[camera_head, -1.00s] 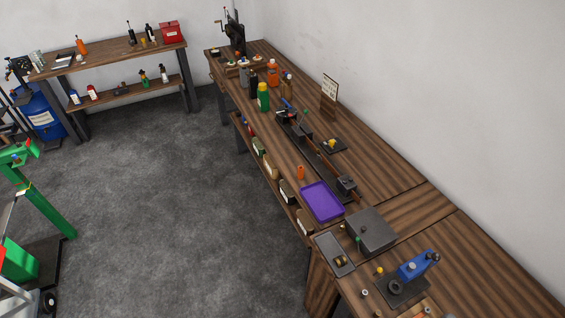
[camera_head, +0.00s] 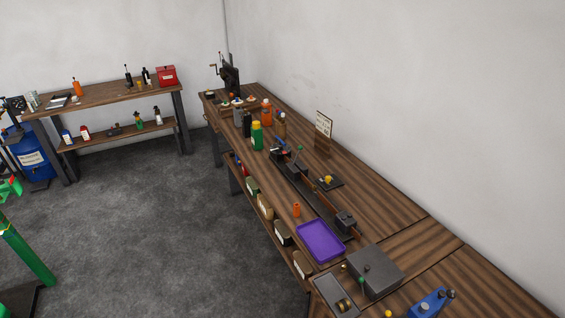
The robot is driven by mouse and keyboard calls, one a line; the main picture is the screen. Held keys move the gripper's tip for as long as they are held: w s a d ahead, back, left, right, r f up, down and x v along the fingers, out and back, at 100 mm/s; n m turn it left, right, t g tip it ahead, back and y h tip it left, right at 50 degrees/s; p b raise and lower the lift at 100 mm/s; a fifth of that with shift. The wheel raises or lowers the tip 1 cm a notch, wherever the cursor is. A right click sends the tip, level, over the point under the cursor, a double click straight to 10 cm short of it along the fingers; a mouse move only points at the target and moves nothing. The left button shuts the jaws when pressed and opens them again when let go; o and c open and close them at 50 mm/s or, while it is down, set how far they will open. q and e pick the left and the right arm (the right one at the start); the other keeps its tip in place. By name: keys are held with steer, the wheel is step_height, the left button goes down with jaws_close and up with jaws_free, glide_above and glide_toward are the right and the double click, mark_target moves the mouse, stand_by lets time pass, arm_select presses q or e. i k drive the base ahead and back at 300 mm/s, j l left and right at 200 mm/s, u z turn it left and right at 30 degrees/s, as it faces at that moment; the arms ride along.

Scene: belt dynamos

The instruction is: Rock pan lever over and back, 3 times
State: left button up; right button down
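Neither of my grippers is in view. I cannot tell for sure which part is the pan lever. A grey metal box (camera_head: 376,270) sits on the near part of the long workbench, with a small dark knob on top. Small green (camera_head: 361,280) and yellow (camera_head: 344,266) knobs show at its left side, near a grey tray (camera_head: 328,289). A blue device (camera_head: 431,303) stands at the bottom edge, partly cut off. A black machine with a crank (camera_head: 230,73) stands at the far end of the bench.
The long wooden workbench (camera_head: 400,225) runs along the right wall. It carries a purple tray (camera_head: 320,241), a dark rail fixture (camera_head: 305,188) and bottles (camera_head: 257,137). A second bench (camera_head: 110,92) stands at the back left. Grey floor (camera_head: 150,230) is clear between; a green frame (camera_head: 27,252) stands left.

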mark_target(361, 280)
steer(key=i+z, duration=0.1)
steer(key=z, duration=0.7)
